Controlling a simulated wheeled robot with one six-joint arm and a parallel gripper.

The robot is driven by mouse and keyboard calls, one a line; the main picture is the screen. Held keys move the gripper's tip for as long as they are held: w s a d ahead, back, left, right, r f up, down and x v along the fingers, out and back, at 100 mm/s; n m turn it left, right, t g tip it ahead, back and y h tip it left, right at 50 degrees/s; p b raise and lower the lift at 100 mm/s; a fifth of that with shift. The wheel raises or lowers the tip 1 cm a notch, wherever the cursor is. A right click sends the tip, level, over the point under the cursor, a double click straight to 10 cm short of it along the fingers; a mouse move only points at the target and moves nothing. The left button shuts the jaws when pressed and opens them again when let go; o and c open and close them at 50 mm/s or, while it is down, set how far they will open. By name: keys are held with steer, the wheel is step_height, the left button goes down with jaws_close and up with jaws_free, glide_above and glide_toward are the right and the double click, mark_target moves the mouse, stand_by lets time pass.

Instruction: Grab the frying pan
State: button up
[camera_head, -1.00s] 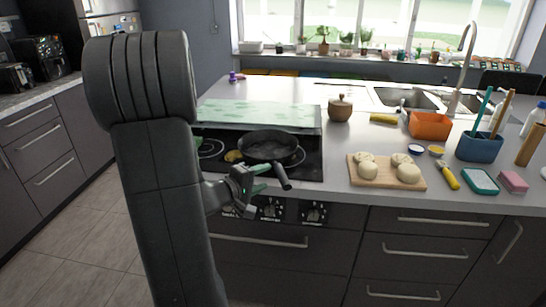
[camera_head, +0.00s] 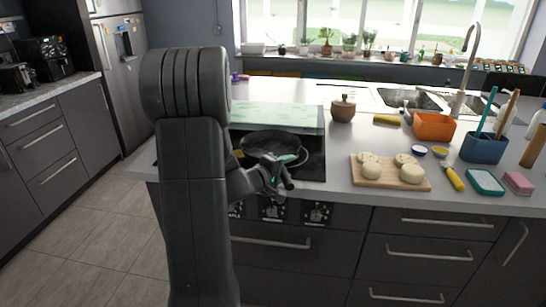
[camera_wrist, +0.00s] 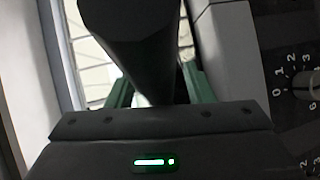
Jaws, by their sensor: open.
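The dark frying pan (camera_head: 272,143) sits on the black stove top, with its handle pointing toward the front edge of the counter. My gripper (camera_head: 283,168) is at the pan's handle, just in front of the pan. In the wrist view, the dark handle (camera_wrist: 137,45) comes down between the two green fingers of my open gripper (camera_wrist: 158,88). I cannot tell whether the fingers touch the handle. My arm hides the left part of the stove.
A cutting board (camera_head: 372,181) with several dough balls lies right of the stove. A lidded brown pot (camera_head: 343,109) stands behind it. Stove knobs (camera_wrist: 301,84) are close to the gripper on the right. An orange container (camera_head: 433,127) stands farther right.

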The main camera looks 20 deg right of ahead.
jaws_close()
